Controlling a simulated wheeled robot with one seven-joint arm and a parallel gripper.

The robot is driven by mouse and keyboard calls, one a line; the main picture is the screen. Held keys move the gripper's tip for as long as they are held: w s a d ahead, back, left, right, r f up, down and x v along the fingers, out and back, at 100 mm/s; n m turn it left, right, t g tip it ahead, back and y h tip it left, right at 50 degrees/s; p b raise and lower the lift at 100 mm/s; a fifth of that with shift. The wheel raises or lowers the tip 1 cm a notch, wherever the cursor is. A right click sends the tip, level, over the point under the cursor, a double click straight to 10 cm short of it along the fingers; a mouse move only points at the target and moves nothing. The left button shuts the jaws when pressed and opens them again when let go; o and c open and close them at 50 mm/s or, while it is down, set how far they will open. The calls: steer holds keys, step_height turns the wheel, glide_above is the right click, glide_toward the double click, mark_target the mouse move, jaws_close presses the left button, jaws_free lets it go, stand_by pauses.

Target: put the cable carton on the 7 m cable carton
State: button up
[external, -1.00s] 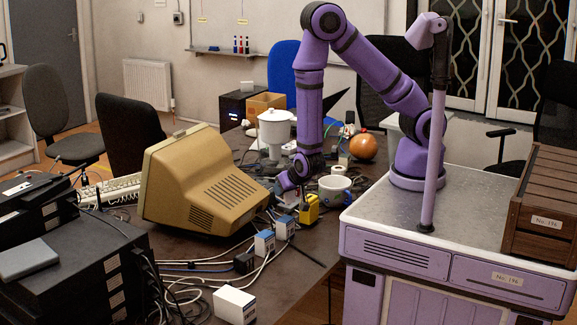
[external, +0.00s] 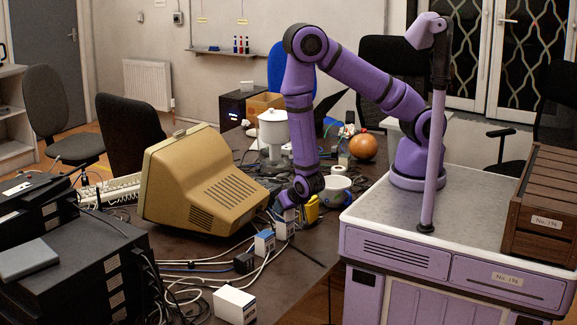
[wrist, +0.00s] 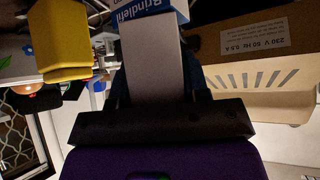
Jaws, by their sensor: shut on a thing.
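My gripper (external: 287,206) is shut on a cable carton, a pale box with a blue printed end. The held cable carton (wrist: 152,60) fills the middle of the wrist view and shows part of the lettering "Brindlefi". In the external view it is a small pale patch below my gripper, mostly hidden. Just under it stands a white and blue carton (external: 284,230) on the table; I cannot tell whether the two touch. A similar carton (external: 264,243) stands to its left, and a larger white carton (external: 235,305) lies nearer the camera. I cannot read which is the 7 m one.
A yellow object (external: 311,210) stands close to the right of my gripper, with a mug (external: 335,191) behind it. The tan monitor (external: 200,185) is close on the left. Cables and a small black block (external: 244,262) lie in front on the dark table (external: 300,270).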

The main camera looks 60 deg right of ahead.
steer(key=shift+f, duration=0.15)
steer(key=o, duration=1.1)
steer(key=shift+r, duration=0.25)
steer(key=v, duration=1.2)
steer(key=shift+w, duration=0.1)
